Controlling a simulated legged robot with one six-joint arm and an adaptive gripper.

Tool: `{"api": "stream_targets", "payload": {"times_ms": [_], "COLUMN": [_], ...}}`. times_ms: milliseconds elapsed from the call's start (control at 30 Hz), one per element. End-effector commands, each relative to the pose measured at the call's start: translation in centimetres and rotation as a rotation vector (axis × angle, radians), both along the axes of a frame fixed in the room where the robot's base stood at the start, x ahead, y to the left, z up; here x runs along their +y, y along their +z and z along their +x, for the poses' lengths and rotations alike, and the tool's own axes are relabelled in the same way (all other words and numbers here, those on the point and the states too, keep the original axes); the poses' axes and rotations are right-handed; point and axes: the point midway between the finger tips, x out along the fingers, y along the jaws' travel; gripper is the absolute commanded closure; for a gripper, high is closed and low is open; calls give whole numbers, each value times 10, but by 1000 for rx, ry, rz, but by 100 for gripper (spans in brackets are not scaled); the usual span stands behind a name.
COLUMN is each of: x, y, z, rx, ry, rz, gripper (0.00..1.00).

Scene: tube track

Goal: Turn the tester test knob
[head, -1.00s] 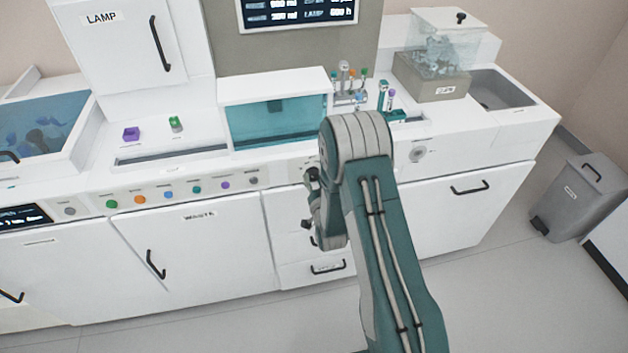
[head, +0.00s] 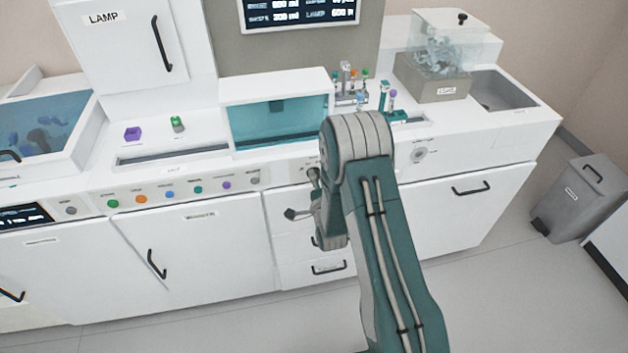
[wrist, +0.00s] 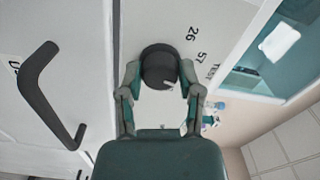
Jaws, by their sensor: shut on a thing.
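The tester test knob (wrist: 158,62) is a dark round knob on a white panel, upper middle of the wrist view. The printed words TEST, 26 and 57 are beside it. My gripper (wrist: 160,80) has its two green and grey fingers on opposite sides of the knob, shut on it.
A black handle (wrist: 45,95) stands out from a white front on the left of the wrist view. In the head view, a teal-windowed tank (head: 278,122) sits above the panel, and coloured buttons (head: 168,195) line it to the left.

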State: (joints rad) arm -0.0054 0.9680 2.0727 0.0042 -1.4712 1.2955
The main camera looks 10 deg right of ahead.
Motion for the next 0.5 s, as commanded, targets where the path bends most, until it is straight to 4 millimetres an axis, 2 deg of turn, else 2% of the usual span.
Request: {"api": "stream_targets", "payload": {"times_ms": [500], "x": [-3], "y": [0], "z": [1], "rx": [2], "ry": [-6], "rz": [103], "gripper": [100]}}
